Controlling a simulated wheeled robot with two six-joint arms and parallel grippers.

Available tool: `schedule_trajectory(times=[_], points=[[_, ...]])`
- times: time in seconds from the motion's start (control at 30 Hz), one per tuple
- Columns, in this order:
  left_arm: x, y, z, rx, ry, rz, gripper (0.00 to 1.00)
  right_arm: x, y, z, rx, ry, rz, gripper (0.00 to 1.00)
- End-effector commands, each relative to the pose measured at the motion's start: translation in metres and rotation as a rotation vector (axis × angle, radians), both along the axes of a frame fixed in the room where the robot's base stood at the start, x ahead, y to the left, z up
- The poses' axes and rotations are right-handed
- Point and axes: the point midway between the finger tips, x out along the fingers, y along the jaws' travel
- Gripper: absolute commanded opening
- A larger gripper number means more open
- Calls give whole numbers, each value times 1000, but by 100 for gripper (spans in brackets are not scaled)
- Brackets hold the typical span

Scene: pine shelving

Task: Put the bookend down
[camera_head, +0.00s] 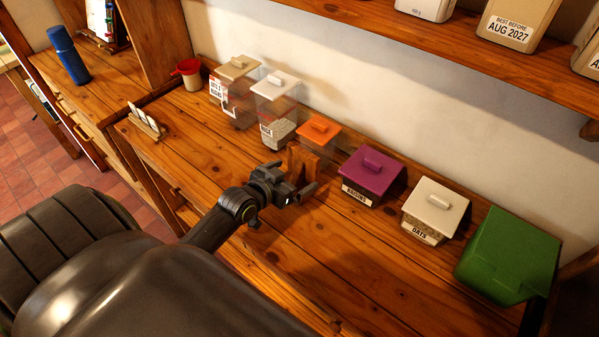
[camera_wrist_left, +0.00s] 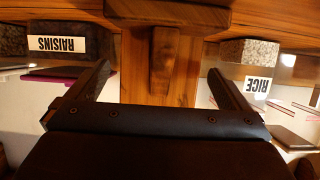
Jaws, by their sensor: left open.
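The wooden bookend (camera_head: 304,160) stands upright on the wooden worktop (camera_head: 330,250), between the orange-lidded container and the purple-lidded raisins container. My left gripper (camera_head: 293,184) is just in front of it, low over the worktop. In the left wrist view, which is upside down, the bookend (camera_wrist_left: 160,70) shows between the two spread fingers, with clear space on both sides. The left gripper (camera_wrist_left: 163,88) is open and holds nothing. The bookend's lower part is partly hidden by the gripper in the head view. My right gripper is not in view.
A rice container (camera_head: 278,115), an orange-lidded container (camera_head: 318,135), raisins (camera_head: 363,178) and oats (camera_head: 432,212) stand along the wall. A green box (camera_head: 508,255) is at the right end. A small card holder (camera_head: 147,122) and red-rimmed cup (camera_head: 189,75) are left. The front worktop is clear.

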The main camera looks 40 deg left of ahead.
Motion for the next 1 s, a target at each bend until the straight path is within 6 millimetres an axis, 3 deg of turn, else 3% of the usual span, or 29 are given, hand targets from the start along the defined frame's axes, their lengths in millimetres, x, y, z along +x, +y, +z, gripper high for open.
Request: schedule_trajectory(times=[0.17,0.53,0.87,1.0], points=[[8,-1,-2,0,0,0,100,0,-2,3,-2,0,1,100],[46,-3,-17,-1,1,0,100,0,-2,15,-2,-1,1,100],[51,-3,-20,0,0,1,100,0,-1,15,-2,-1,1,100],[51,-3,-20,0,1,1,86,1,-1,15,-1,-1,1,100]])
